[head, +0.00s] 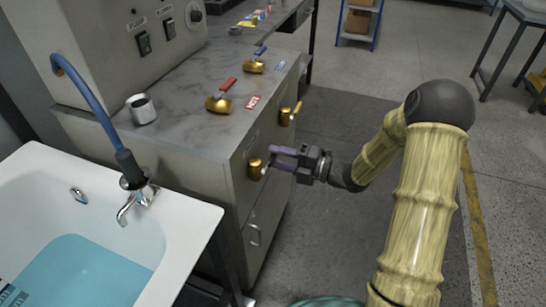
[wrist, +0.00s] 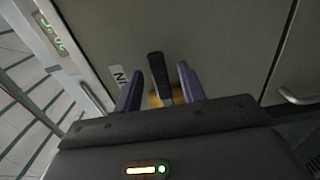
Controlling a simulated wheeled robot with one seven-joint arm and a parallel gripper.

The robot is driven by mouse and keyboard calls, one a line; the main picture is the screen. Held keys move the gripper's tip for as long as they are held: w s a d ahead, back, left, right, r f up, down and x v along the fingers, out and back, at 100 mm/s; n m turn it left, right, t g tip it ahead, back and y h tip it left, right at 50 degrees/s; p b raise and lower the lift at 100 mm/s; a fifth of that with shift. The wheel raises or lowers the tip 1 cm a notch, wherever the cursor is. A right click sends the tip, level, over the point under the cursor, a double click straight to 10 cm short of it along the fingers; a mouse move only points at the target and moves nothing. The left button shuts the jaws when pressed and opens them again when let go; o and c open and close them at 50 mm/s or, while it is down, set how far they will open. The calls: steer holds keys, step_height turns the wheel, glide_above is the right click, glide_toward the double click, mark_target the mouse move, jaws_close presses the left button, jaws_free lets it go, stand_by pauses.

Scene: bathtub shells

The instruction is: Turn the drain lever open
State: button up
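A gold valve (head: 256,168) sits on the front panel of the grey cabinet. In the wrist view its gold body (wrist: 178,96) shows behind a dark lever (wrist: 158,80). A white label (wrist: 119,76) beside it is partly hidden and only a couple of letters show, so I cannot read it as the drain. My gripper (head: 273,160) has purple fingers and reaches the valve from the right. In the wrist view my gripper (wrist: 158,88) is open, with one finger on each side of the lever and a visible gap at each side.
Another gold valve (head: 287,114) is on the same panel, further back. Red-handled (head: 220,97) and blue-handled (head: 256,62) valves and a metal cup (head: 141,108) are on the countertop. A white tub (head: 190,225) with blue water stands left. A cabinet handle (head: 254,235) is below. Floor at right is open.

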steer(key=shift+x, duration=0.95)
jaws_close()
